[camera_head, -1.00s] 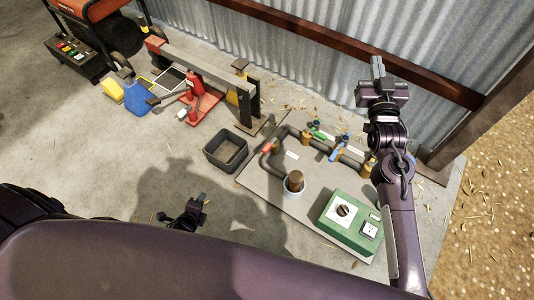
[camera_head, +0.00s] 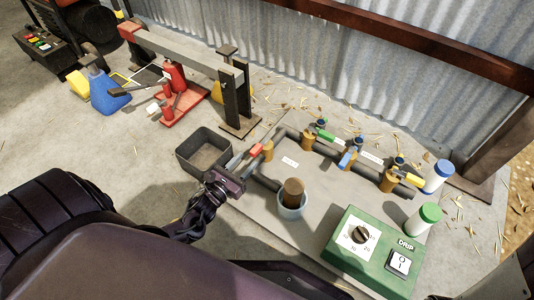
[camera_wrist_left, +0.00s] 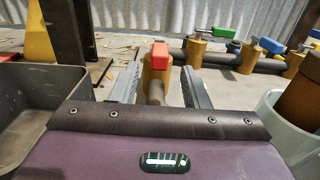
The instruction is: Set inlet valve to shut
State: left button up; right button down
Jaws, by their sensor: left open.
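A brass valve with a red handle (camera_head: 256,150) stands at the left end of the grey pipework; which valve is the inlet cannot be read from the small labels. My left gripper (camera_head: 246,160) is just in front of it, coming from the lower left. In the left wrist view the red handle (camera_wrist_left: 160,50) shows between the two open fingers (camera_wrist_left: 160,78), and nothing is clearly gripped. Further right are valves with a green handle (camera_head: 325,134), a blue handle (camera_head: 347,159) and a yellow handle (camera_head: 413,179). My right gripper is out of view.
A dark open bin (camera_head: 203,152) stands close left of my gripper. A pot with a brown cylinder (camera_head: 292,195) is to its right. The green control box (camera_head: 375,250) and white bottles with green (camera_head: 424,218) and blue (camera_head: 436,176) caps are farther right. The metal wall is behind.

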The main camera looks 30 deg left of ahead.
aim_at(261, 145)
pick_arm(q)
jog(key=w+b, duration=0.1)
jog(key=w, duration=0.1)
jog(key=w+b, duration=0.1)
jog(key=w, duration=0.1)
jog(key=w+b, duration=0.2)
jog(key=w, duration=0.1)
jog(key=shift+d, duration=0.25)
jog(key=shift+w, duration=0.3)
jog(key=shift+r, duration=0.1)
jog(key=shift+c, duration=0.4)
grip_shut()
